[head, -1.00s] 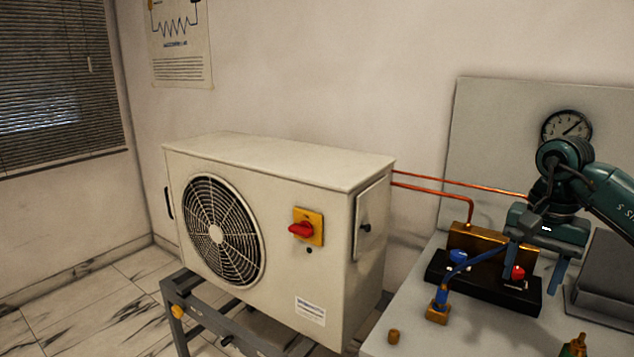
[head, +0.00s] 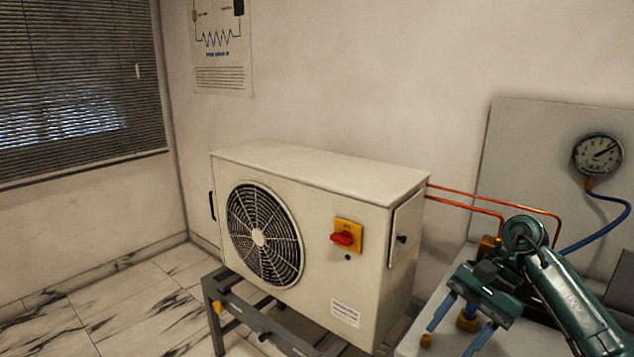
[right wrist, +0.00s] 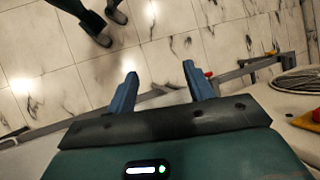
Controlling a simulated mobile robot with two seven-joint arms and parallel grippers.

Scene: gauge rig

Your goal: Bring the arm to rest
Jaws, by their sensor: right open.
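My right gripper (head: 452,338) is low over the left part of the bench at the right of the head view. Its two blue fingers are apart with nothing between them. In the right wrist view the open fingers (right wrist: 160,76) point over the tiled floor. My arm comes in from the lower right and hides most of the brass block (head: 489,246) and its black base.
A beige outdoor unit (head: 320,169) with a red switch (head: 343,238) stands on a grey frame (head: 215,293) left of the gripper. Copper pipes (head: 470,194) run to the bench (head: 408,348). A gauge (head: 598,154) with a blue hose (head: 600,240) is behind my arm. Tiled floor is open at left.

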